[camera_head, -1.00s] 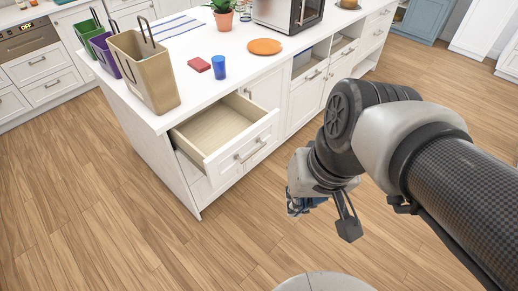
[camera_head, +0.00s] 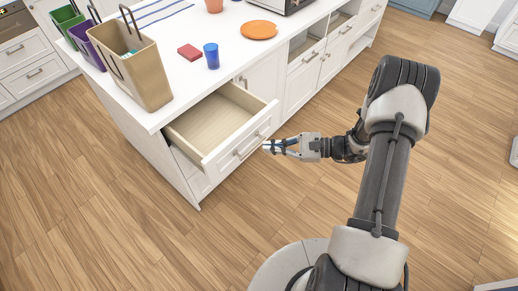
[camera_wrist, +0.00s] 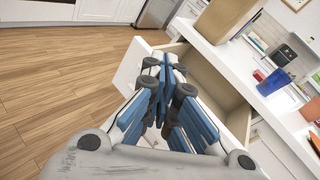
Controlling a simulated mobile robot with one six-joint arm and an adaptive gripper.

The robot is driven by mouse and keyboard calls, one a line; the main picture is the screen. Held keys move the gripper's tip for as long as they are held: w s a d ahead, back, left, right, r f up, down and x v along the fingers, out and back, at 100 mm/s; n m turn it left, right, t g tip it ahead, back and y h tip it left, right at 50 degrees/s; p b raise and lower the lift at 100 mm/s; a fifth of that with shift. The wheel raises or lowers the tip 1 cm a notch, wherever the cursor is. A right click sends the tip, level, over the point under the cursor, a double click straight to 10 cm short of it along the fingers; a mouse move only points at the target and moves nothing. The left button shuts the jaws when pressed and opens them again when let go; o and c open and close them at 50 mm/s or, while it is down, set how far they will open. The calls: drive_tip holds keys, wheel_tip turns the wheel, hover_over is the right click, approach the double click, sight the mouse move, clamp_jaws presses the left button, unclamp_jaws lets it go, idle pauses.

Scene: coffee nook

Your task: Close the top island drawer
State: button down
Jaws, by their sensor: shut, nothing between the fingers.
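The top island drawer (camera_head: 213,124) stands pulled out from the white island, empty inside, with a bar handle (camera_head: 250,146) on its white front. It also shows in the wrist view (camera_wrist: 215,85), behind and right of my fingers. My gripper (camera_head: 268,147) is shut and empty, just to the right of the drawer front near the handle's right end. In the wrist view its blue-padded fingers (camera_wrist: 165,70) point toward the drawer front. I cannot tell whether the fingertips touch the front.
On the counter (camera_head: 180,85) stand a tan bag (camera_head: 140,68), a purple bag (camera_head: 95,45), a green bag (camera_head: 66,22), a blue cup (camera_head: 211,56), a red block (camera_head: 189,52) and an orange plate (camera_head: 259,30). The wooden floor (camera_head: 130,230) before the island is clear.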

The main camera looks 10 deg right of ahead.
drive_tip(key=s+d+f+m+t+h, duration=0.1)
drive_tip(key=d+f+m+t+h, duration=0.25)
drive_tip(key=f, duration=0.55)
drive_tip(key=s+d+f+m+t+h, duration=0.1)
drive_tip(key=d+f+m+t, duration=0.2)
drive_tip(key=f+m+t, duration=0.35)
drive_tip(key=w+a+f+g+b, duration=0.1)
drive_tip(key=w+a+f, duration=0.1)
drive_tip(key=w+a, duration=0.6)
drive_tip(key=w, duration=0.3)
drive_tip(key=shift+w, duration=0.25)
drive_tip(key=shift+a, duration=0.15)
